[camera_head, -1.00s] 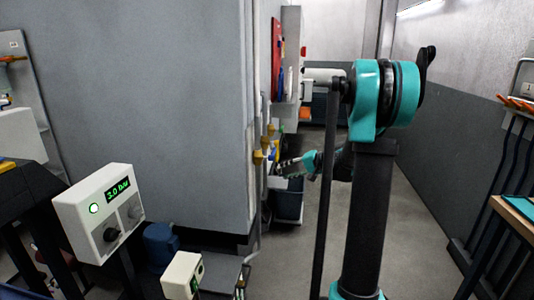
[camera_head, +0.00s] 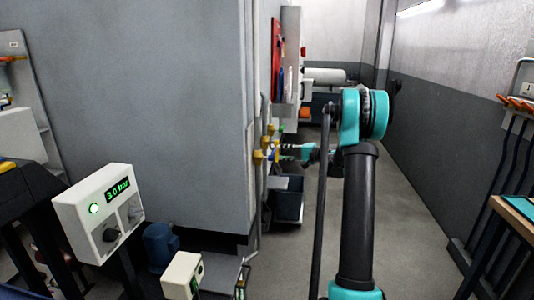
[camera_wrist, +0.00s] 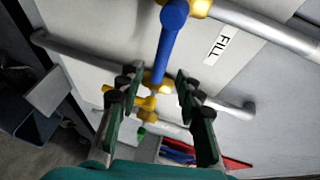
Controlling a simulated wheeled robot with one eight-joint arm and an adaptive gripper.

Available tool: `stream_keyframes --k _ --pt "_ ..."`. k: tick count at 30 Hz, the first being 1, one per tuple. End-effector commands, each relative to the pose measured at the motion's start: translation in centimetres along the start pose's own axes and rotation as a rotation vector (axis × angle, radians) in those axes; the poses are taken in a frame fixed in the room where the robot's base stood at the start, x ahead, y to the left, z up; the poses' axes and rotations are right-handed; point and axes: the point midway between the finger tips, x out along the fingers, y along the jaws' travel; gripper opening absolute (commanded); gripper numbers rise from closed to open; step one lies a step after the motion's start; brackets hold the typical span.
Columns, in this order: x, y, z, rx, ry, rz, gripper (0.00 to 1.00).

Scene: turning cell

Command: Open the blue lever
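My gripper (camera_wrist: 157,76) is open, with one finger on each side of the lever's lower part in the picture. I cannot tell whether either finger touches it. In the head view my gripper (camera_head: 284,150) is small, beside the yellow fittings (camera_head: 258,157) on the cabinet edge. The lever is too small to make out there.
A grey pipe (camera_wrist: 265,30) runs along the panel, and a green-tipped part (camera_wrist: 141,132) lies below the fittings. In the head view a dark bin (camera_head: 287,202) stands under my gripper. The grey cabinet (camera_head: 150,100) fills the left; the aisle floor at right is clear.

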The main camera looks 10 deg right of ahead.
Motion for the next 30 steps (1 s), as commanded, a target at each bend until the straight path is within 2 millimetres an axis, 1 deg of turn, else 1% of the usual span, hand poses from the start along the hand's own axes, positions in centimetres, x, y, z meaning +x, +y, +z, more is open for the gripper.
stream_keyframes --k 1,6,10,15,20,28,30 --pt "1.1 0.0 0.1 0.0 -0.003 0.0 0.36" --pt "4.5 0.0 0.1 0.0 -0.002 0.0 0.36" --pt "6.7 0.0 0.1 0.0 -0.002 0.0 0.36" --pt "8.6 0.0 0.0 0.0 -0.001 0.0 0.36" --pt "9.4 0.0 0.0 0.0 0.0 0.001 0.36" --pt "9.4 0.0 0.0 0.0 0.0 0.001 0.36" --pt "9.4 0.0 0.0 0.0 0.0 0.001 0.27"
